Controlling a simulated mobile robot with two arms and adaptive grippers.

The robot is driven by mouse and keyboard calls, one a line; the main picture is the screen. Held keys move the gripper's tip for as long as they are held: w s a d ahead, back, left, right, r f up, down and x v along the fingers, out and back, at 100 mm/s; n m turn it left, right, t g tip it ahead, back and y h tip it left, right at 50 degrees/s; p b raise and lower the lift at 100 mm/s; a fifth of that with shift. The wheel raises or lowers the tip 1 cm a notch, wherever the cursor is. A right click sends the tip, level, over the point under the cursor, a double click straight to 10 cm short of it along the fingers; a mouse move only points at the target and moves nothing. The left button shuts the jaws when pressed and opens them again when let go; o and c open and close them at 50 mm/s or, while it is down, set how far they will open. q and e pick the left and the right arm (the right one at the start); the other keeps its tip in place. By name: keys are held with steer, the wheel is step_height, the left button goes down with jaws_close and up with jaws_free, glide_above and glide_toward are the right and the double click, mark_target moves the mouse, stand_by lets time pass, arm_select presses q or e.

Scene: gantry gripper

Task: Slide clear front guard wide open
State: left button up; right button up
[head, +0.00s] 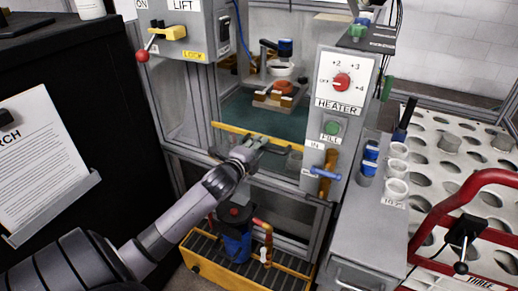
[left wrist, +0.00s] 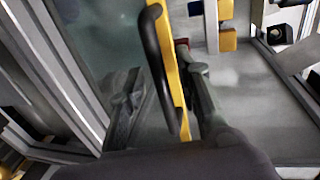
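The clear front guard shows as a cabinet opening with a yellow bar (head: 232,130) across its lower part. In the left wrist view the yellow bar (left wrist: 176,75) carries a curved black handle (left wrist: 155,60) beside a clear pane. My left gripper (head: 262,145) is at the bar's middle, over the handle. In the left wrist view my left gripper (left wrist: 165,100) has its fingers apart, one each side of the bar and handle. Whether they touch the handle is unclear. My right gripper is not in view.
A heater panel (head: 341,82) stands right of the opening, with a blue-handled valve (head: 325,173) below. A lift control box (head: 188,32) is at upper left. A yellow-edged grate (head: 205,272) with a blue container (head: 237,235) lies below. A red tubular frame (head: 430,225) is at right.

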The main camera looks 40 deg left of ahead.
arm_select(q)
steer(key=shift+w, duration=0.4)
steer(key=shift+f, duration=0.1)
jaws_close()
stand_by(0.6)
